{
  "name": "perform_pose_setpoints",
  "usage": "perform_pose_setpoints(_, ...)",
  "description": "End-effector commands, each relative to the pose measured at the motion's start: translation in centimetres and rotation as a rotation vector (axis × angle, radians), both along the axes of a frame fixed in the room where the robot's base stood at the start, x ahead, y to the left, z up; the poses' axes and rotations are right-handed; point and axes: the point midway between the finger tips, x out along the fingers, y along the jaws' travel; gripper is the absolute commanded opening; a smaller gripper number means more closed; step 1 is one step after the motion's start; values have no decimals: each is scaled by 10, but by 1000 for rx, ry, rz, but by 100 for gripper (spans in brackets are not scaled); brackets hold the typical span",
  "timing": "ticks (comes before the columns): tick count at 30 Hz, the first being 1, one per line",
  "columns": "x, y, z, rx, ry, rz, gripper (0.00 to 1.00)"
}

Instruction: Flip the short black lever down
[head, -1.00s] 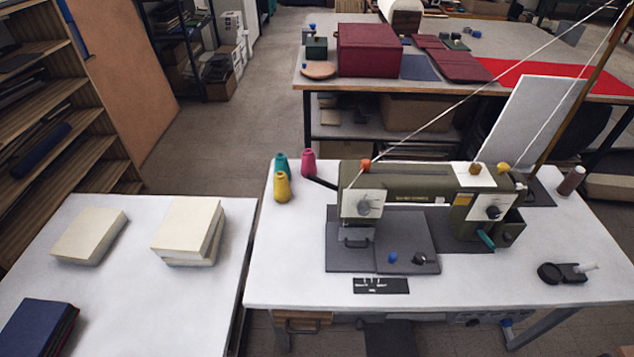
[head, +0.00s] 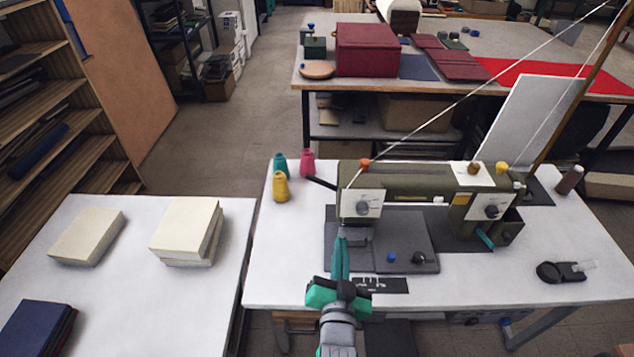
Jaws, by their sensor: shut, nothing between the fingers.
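An olive-green sewing machine (head: 420,185) stands on the white table. A short black lever (head: 321,183) sticks out to the left from behind the machine's head, sloping up and away to its outer end. My gripper (head: 341,243) is shut and empty, its teal fingers pointing forward. In the picture its tips overlap the left part of the machine's dark grey base plate (head: 405,225), just below the head, and lie below and to the right of the lever. The arm partly covers the black label plate (head: 385,285). I cannot tell how high the tips are.
Pink (head: 307,162), teal (head: 280,165) and yellow (head: 281,187) thread cones stand left of the lever. A blue knob (head: 391,257) and a black knob (head: 418,258) sit on the base plate. A teal lever (head: 485,238) is at the machine's right. The table's front left is clear.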

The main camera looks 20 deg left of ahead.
Motion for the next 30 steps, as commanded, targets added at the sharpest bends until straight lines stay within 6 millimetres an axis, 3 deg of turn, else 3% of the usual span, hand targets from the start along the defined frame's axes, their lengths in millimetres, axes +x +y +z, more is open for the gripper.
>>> perform_pose_setpoints(1, 12, 9, 17, 24, -11, 12, 0)
perform_pose_setpoints(6, 37, 34, 57, 91, -12, 47, 0)
perform_pose_setpoints(12, 50, 50, 84, 136, -7, 73, 0)
perform_pose_setpoints(30, 56, 56, 88, 145, -3, 76, 0)
